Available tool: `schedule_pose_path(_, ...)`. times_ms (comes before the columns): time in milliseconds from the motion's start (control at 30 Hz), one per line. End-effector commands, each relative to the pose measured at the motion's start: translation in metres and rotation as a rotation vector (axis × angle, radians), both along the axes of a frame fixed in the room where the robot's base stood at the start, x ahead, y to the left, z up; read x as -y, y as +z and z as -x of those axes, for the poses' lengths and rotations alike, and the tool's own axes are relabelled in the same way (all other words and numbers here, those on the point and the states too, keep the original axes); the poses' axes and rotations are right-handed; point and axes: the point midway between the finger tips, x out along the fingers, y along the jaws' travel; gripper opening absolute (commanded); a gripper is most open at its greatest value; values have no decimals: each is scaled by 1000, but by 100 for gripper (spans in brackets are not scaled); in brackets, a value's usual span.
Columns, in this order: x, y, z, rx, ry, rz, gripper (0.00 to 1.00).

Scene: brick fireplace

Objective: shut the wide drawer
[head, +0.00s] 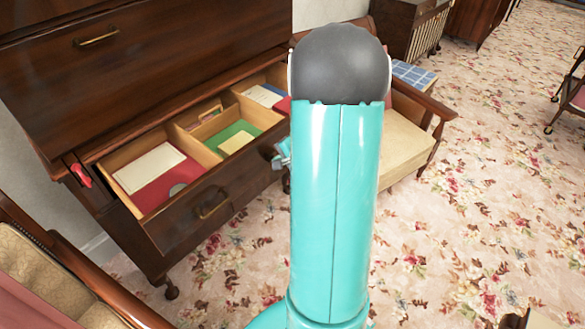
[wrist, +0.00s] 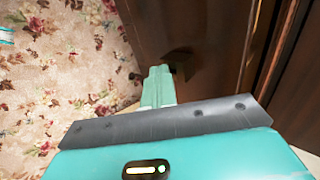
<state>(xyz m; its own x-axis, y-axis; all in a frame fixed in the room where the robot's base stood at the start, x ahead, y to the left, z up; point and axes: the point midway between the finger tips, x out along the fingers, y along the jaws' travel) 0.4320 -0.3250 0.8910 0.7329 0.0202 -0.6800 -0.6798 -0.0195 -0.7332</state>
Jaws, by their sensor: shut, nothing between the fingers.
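The wide drawer (head: 190,226) is dark wood and stands pulled out from a dark cabinet (head: 150,65). Its open top shows pale wooden compartments, and a metal pull (head: 212,207) is on its front. My gripper (head: 282,155) shows only in part beside my arm, close to the right part of the drawer front. In the wrist view my gripper (wrist: 158,78) is shut and empty, its fingers pointing at a dark wood face (wrist: 175,30) with a dark pull (wrist: 178,65). I cannot tell whether the fingertips touch it. My arm hides the drawer's right end.
Inside the drawer lie a red folder (head: 165,192), white paper (head: 148,167) and a green sheet (head: 228,133). A wooden armchair (head: 405,135) stands to the right, and another chair (head: 45,285) at lower left.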

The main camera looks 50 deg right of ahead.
Motion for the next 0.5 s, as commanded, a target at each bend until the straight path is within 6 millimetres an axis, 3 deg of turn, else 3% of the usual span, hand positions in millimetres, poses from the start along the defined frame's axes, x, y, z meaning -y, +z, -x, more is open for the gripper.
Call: schedule_pose_path(500,-6,-1,-144,1,6,0,0)
